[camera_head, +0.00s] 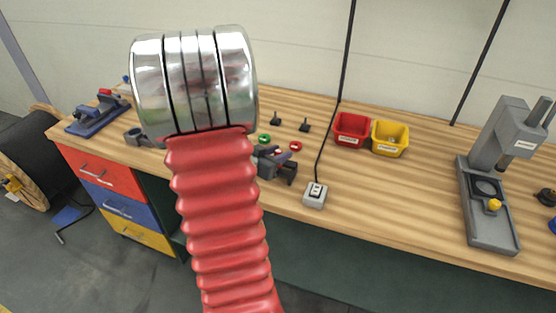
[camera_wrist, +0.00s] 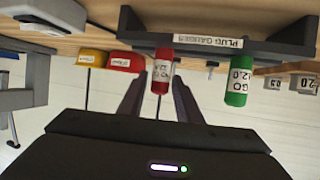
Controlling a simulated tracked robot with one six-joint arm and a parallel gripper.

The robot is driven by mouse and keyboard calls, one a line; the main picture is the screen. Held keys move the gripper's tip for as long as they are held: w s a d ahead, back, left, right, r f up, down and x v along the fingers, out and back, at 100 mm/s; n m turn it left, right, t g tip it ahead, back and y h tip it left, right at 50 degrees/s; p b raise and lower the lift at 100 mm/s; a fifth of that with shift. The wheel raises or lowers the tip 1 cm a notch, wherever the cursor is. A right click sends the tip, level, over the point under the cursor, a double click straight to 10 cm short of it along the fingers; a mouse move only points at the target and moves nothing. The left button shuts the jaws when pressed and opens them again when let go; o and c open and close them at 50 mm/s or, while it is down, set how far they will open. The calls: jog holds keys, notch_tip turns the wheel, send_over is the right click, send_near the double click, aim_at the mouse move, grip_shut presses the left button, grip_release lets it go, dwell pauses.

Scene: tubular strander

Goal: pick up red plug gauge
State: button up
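The red plug gauge (camera_wrist: 162,72) shows in the wrist view as a red cylinder with a white label. It is in line with the space between the two fingers of my gripper (camera_wrist: 158,88). The fingers are apart and gaps show beside the gauge; I cannot tell how deep it sits between them. A green plug gauge (camera_wrist: 239,80) is to its right, by a dark rack (camera_wrist: 270,48) with a plug gauges label.
Red (camera_head: 351,129) and yellow (camera_head: 389,138) bins stand on the wooden bench (camera_head: 400,195). A grey switch box (camera_head: 315,195) is near the front edge, and a grey press (camera_head: 487,200) stands at right.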

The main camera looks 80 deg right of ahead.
grip_shut()
jog(key=shift+r, duration=0.15)
notch_tip(320, 180, up, 10)
jog(key=shift+f, duration=0.15)
dwell(0.7)
dwell(0.5)
